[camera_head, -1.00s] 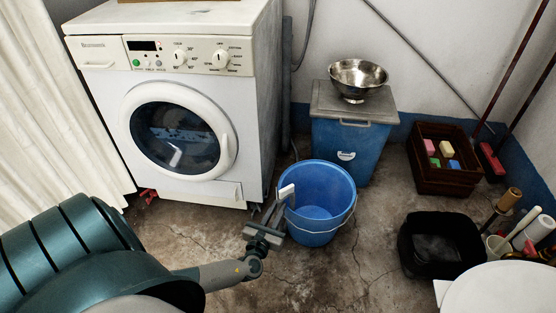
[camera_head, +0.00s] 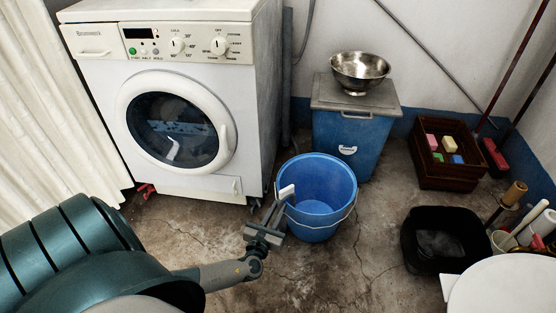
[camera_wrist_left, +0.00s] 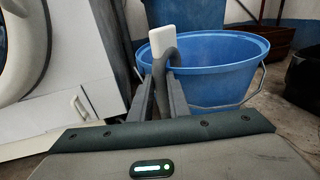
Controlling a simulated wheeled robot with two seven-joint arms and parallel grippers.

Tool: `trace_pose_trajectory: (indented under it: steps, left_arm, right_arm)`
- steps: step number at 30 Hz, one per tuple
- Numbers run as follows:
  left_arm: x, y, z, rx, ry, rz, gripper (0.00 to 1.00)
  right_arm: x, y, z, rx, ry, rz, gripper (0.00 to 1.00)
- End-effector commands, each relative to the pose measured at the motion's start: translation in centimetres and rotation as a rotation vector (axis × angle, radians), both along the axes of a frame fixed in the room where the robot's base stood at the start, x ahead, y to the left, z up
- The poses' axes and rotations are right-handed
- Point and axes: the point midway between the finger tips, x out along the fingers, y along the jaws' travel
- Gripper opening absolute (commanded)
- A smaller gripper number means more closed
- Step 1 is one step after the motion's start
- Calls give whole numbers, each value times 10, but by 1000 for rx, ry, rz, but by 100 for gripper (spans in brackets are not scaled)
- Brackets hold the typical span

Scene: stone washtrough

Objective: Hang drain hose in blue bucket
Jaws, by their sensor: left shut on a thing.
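The blue bucket (camera_head: 318,208) stands upright on the floor in front of the washing machine; it also shows in the left wrist view (camera_wrist_left: 222,72). My left gripper (camera_head: 273,212) is at the bucket's left rim. In the left wrist view its fingers (camera_wrist_left: 161,95) are shut on the grey drain hose (camera_wrist_left: 168,66), which bends in an arch between them. A white end piece (camera_head: 286,192) shows beyond the fingertips, overlapping the bucket's left rim in the picture. I cannot tell whether the hose touches the rim. The rest of the hose is mostly hidden. My right gripper is not in view.
The white washing machine (camera_head: 205,187) stands behind and left of the bucket. A blue bin (camera_head: 342,140) with a metal bowl (camera_head: 360,70) on its lid is behind it. A black basin (camera_head: 410,245) and a brown crate (camera_head: 448,178) are to the right. The floor in front is clear.

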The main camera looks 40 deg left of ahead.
Motion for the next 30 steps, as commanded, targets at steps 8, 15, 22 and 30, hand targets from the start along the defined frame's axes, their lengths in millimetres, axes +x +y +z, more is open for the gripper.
trace_pose_trajectory:
  steps: [8, 15, 22, 30]
  left_arm:
    - [0, 0, -1, 0, 1, 0, 0]
    - [0, 0, -1, 0, 0, 0, 38]
    - [0, 0, -1, 0, 1, 0, 38]
    - [0, 0, 6, 0, 0, 0, 38]
  right_arm:
    - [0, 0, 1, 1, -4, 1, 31]
    - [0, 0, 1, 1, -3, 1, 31]
    - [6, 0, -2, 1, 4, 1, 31]
    - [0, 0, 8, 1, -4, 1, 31]
